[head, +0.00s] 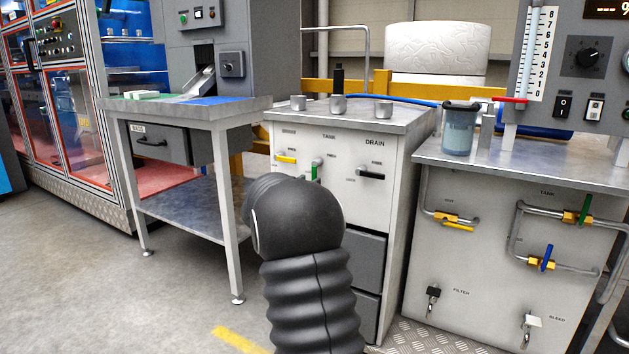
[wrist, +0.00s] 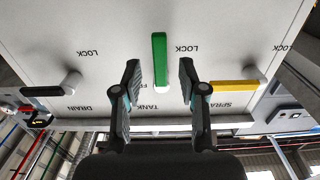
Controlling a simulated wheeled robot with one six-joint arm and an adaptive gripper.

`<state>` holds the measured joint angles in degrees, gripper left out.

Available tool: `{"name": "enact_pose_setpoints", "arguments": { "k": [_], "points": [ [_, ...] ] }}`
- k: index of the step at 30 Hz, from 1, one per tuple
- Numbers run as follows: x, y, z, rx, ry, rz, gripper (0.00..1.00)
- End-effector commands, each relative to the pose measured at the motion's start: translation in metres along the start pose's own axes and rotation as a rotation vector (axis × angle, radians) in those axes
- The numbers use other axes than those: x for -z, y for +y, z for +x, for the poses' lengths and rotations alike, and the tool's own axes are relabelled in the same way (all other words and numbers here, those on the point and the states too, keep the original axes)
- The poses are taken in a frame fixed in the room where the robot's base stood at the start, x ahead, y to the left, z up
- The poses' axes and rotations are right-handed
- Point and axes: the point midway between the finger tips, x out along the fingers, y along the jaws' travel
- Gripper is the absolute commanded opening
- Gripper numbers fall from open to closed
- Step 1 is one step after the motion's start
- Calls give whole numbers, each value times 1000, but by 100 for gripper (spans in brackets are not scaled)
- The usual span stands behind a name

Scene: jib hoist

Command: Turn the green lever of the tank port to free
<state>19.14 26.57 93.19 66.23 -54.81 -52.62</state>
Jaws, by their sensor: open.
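The green lever (wrist: 160,58) stands vertical in the wrist view, which shows the panel upside down. Its pivot is near the TANK label, and a partly hidden label starting with F is beside the pivot. A LOCK label (wrist: 187,48) is printed right of the lever. My gripper (wrist: 159,68) is open, with one finger on each side of the lever and a visible gap to both. In the head view the green lever (head: 315,171) shows on the white cabinet's front (head: 335,210), just above my black arm, which hides my gripper.
A yellow lever (wrist: 235,86) and a black lever (wrist: 42,91) lie horizontal on either side. Another panel (head: 510,260) at right carries pipes, a second green lever (head: 585,208), and yellow and blue levers. A grey table (head: 190,112) stands at left.

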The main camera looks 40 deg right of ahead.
Motion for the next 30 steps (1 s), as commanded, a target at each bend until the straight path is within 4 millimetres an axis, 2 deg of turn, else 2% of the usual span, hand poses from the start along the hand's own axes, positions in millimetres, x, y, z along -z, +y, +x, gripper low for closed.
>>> {"name": "enact_pose_setpoints", "arguments": {
  "k": [3, 9, 20, 25, 30],
  "points": [
    [-1, 1, 19, -2, 0, 1, 42],
    [0, 0, 37, 0, 0, 1, 42],
    [0, 0, 41, 1, 0, 0, 42],
    [0, 0, 41, 1, 0, 0, 2],
    [0, 0, 41, 1, 0, 0, 0]
  ]
}}
